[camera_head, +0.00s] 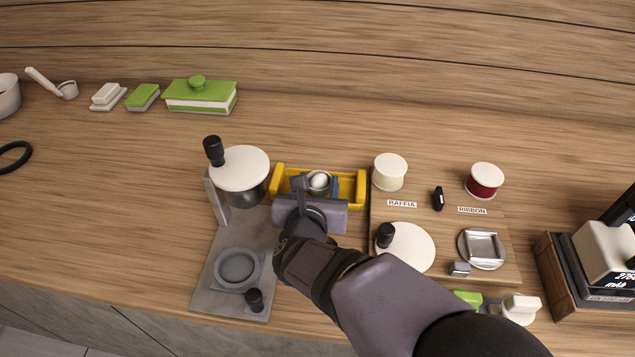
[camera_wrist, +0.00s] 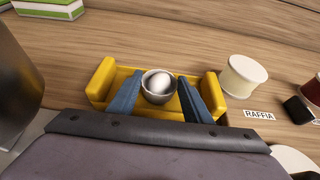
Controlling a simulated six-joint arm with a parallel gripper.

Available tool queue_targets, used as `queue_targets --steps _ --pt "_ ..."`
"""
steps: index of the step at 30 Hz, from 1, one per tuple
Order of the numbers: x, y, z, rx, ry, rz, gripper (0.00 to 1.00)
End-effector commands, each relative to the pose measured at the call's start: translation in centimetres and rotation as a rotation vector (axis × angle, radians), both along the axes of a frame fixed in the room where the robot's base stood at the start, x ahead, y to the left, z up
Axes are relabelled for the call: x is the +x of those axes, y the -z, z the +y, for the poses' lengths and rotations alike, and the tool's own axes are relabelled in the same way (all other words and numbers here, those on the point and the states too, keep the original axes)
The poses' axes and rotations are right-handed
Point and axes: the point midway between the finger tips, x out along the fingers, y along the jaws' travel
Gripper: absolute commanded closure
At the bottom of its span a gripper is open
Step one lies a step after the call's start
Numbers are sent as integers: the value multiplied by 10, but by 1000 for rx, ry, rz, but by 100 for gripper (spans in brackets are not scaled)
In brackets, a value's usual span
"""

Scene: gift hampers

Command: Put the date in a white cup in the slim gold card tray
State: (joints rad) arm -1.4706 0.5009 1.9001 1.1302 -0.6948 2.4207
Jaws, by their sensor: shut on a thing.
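The cup also shows in the head view (camera_head: 318,190). My gripper (camera_wrist: 158,86) is shut on the cup, with one blue finger on each side. The slim gold-yellow tray (camera_head: 361,190) has a raised block at each end and also shows in the wrist view (camera_wrist: 102,80). The cup and fingers are over the middle of the tray, between its ends. I cannot tell whether the cup touches the tray floor. My wrist hides part of the tray's near side.
A grey stand with a white-topped canister (camera_head: 240,168) is close on the left. A cream raffia spool (camera_head: 390,172) is close on the right, on a wooden board (camera_head: 450,225) with a red ribbon spool (camera_head: 485,181). The counter behind the tray is clear.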

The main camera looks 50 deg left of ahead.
Motion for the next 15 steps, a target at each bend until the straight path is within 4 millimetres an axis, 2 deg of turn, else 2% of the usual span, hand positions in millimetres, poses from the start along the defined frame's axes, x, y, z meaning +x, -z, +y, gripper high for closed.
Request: queue_targets --steps 8,9,10,11,15 --pt "0 4 0 1 0 -1 77" --pt "0 3 0 0 0 0 48" --pt "0 2 0 0 0 0 41" --pt "0 2 0 0 0 0 36" --pt "0 2 0 0 0 0 36"
